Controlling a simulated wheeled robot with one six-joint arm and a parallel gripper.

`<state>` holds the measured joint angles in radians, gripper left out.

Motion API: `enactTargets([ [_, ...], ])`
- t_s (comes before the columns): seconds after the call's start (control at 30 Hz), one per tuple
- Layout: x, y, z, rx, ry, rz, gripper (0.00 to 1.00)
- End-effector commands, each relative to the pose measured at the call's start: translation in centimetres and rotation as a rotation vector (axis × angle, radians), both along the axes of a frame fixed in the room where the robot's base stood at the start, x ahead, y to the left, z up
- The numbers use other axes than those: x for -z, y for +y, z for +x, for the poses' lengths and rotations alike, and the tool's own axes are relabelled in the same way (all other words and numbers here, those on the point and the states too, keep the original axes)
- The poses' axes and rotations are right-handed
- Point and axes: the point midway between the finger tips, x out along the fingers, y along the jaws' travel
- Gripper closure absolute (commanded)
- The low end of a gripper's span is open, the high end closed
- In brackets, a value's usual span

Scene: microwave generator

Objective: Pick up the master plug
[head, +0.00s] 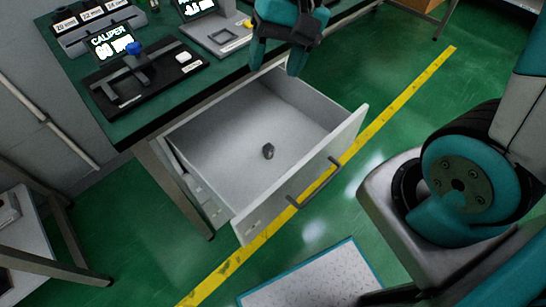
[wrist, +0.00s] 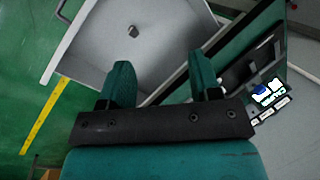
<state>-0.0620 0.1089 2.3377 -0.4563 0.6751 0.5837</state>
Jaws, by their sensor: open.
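A small dark grey object (head: 268,151), which may be the master plug, lies on the floor of the open drawer (head: 215,130). In the wrist view it shows as a small dark spot (wrist: 133,31) inside the drawer (wrist: 165,45), beyond the fingertips. My gripper (head: 277,60) is above the drawer's back edge, by the table front, apart from the object. In the wrist view my gripper's two teal fingers (wrist: 163,75) are spread with nothing between them.
The green-topped table (head: 130,135) carries a caliper stand (head: 135,70) with a display, another gauge (head: 222,35) and a labelled block (head: 95,22). The drawer front has a grey handle (head: 313,185). A yellow floor line (head: 400,98) runs past the drawer over open green floor.

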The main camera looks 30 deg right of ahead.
Motion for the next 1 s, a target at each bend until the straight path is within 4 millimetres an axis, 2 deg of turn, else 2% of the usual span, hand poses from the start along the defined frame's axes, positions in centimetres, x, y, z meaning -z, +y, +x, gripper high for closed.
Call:
enactTargets([
  [0.03, 4.9, -1.4, 2.2, 0.16, 0.079, -0.01, 0.43],
  [0.1, 8.9, -3.1, 4.6, 0.374, 0.172, -0.023, 0.43],
  [0.2, 13.9, -5.4, 7.1, 0.629, 0.283, -0.039, 0.43],
  [0.3, 17.5, -7.2, 8.5, 0.811, 0.363, -0.054, 0.43],
  [0.4, 19.4, -8.1, 9.1, 0.913, 0.408, -0.062, 0.43],
  [0.5, 20.9, -8.0, 9.2, 0.949, 0.426, -0.066, 0.43],
  [0.9, 28.8, -4.7, 8.0, 0.946, 0.426, -0.068, 0.43],
  [1.0, 30.1, -4.2, 7.9, 0.947, 0.425, -0.067, 0.43],
])
